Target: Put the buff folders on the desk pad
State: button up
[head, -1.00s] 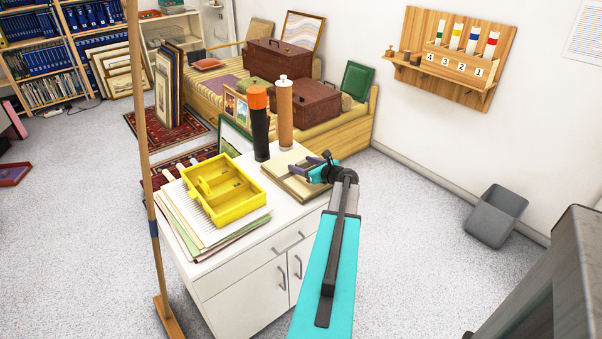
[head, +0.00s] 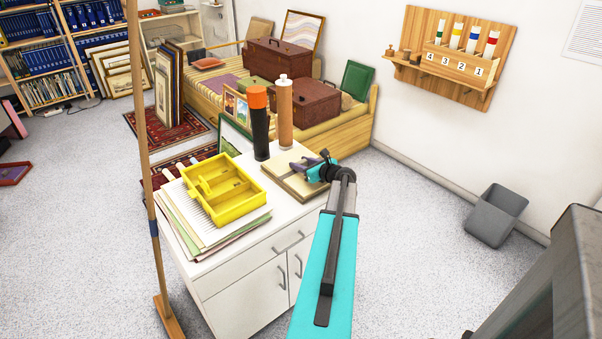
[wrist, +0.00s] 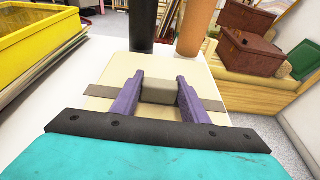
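The buff folders (head: 289,185) lie flat in a stack at the right end of the white cabinet top. In the wrist view the folders (wrist: 118,110) have a grey-brown band across them and a small grey-brown block (wrist: 159,92) on top. My gripper (head: 310,164) is low over the folders. In the wrist view the purple fingers of my gripper (wrist: 160,82) stand on either side of the block, apart from each other. Whether they press on it is hard to see. I cannot make out a desk pad in either view.
A yellow divided tray (head: 260,203) sits on loose papers to the left. A black tube with an orange top (head: 259,130) and a brown tube (head: 285,115) stand close behind the folders. A wooden pole (head: 146,150) rises at the cabinet's left.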

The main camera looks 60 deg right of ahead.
aim_at(301, 161)
grip_shut()
jog(key=shift+r, duration=0.15)
jog(key=shift+r, duration=1.7)
jog(key=s+a, duration=0.3)
jog(key=a, duration=0.1)
jog(key=s+a+r+b, duration=0.1)
jog(key=s+a, duration=0.2)
jog(key=a, duration=0.1)
jog(key=s+a, duration=0.3)
jog(key=a, duration=0.1)
jog(key=shift+s+a+r, duration=0.2)
jog(key=shift+s+a, duration=0.1)
jog(key=shift+a, duration=0.05)
jog(key=shift+r, duration=0.1)
